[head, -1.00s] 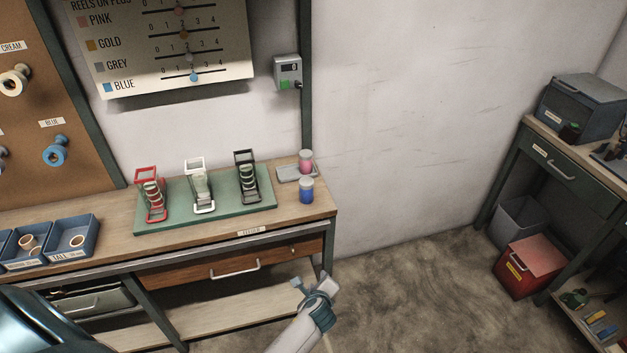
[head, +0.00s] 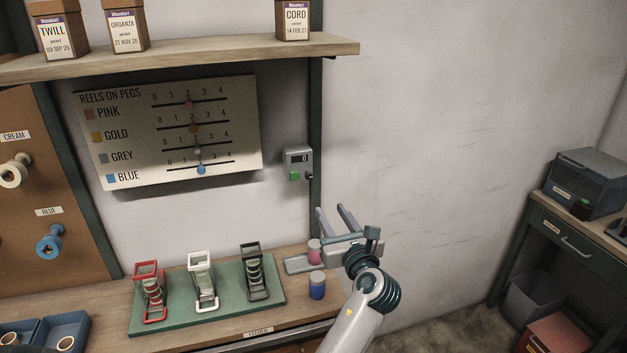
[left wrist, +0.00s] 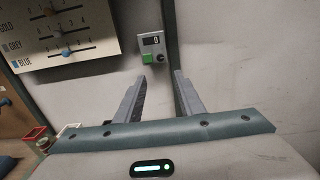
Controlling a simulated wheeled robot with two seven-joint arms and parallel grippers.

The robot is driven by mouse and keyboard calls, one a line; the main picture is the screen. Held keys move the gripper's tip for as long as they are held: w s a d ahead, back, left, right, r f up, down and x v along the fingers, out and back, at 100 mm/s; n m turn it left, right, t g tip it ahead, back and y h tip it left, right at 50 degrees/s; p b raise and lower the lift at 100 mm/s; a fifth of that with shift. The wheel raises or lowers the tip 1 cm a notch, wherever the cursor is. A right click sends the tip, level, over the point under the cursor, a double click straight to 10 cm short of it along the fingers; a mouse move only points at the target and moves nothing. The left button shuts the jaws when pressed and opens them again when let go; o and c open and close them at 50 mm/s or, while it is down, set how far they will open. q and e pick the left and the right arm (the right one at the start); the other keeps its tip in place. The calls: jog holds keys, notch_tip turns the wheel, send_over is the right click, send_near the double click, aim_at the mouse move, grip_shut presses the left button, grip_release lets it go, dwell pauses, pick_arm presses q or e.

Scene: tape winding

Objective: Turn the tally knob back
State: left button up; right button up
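The tally counter (head: 298,160) is a small grey box on the wall beside a dark green post. In the left wrist view the counter shows just beyond the fingertips (left wrist: 160,76). My right gripper is not in view.
Below are a bench with a green mat (head: 222,305) holding red, white and black stands, a small tray (head: 297,265) with a pink-filled jar, and a blue jar (head: 317,286). A shelf (head: 200,57) with boxes overhangs above. The wall to the right is bare.

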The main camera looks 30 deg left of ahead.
pick_arm(q)
jog(key=p, duration=0.3)
send_near(310, 176)
jog(key=p+x, duration=0.1)
jog(key=x, duration=0.5)
jog(key=shift+a+p, duration=0.15)
jog(key=shift+p, duration=0.2)
jog(key=shift+x, duration=0.8)
jog(key=shift+c, duration=0.3)
grip_shut()
